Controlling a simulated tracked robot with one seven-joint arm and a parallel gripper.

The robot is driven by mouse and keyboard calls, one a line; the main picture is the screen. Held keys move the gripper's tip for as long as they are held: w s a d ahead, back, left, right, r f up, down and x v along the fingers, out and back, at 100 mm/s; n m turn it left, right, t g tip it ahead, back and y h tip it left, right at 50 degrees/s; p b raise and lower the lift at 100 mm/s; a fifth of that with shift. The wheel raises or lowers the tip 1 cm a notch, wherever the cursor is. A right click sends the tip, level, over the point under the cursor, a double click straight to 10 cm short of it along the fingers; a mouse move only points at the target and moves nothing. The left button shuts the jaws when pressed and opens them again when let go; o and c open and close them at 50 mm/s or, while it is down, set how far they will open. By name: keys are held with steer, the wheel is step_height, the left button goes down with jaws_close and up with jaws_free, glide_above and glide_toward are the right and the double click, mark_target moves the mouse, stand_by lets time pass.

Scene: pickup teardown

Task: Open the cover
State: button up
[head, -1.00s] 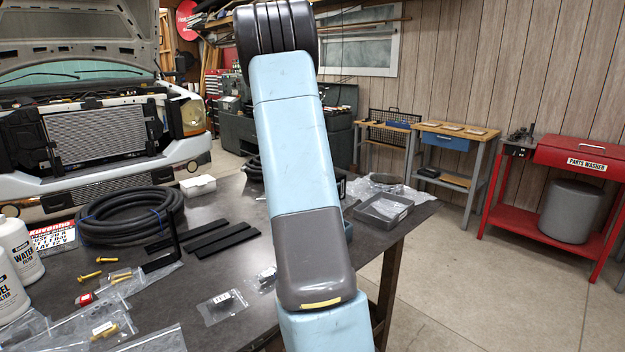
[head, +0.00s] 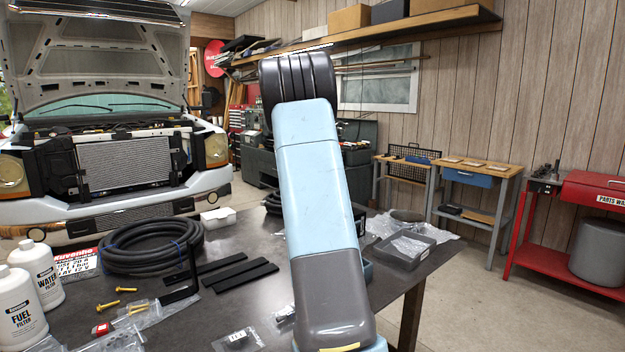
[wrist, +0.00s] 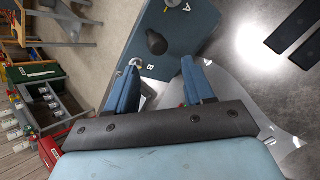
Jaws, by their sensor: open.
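In the wrist view, a blue-grey flat-faced box or cover (wrist: 178,32) lies on the dark table, marked with white letters A and B. A dark knob-shaped part or opening (wrist: 156,42) sits on its face; I cannot tell which. My gripper (wrist: 160,68) is open, its two blue fingers apart at the near edge of this piece, with nothing seen between them. A small round metal part (wrist: 137,63) shows by the left fingertip. I cannot tell whether the fingers touch the piece. In the head view my arm hides the gripper and most of that area.
The table (head: 190,315) holds a coiled black hose (head: 150,243), black strips (head: 240,272), white bottles (head: 46,275), bagged parts (head: 240,340) and a grey tray (head: 405,245). An open-hooded truck (head: 125,165) stands behind. A red parts washer (head: 595,190) is at right.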

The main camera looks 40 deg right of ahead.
steer(key=v, duration=0.8)
steer(key=shift+w+r, duration=0.2)
steer(key=shift+w, duration=0.05)
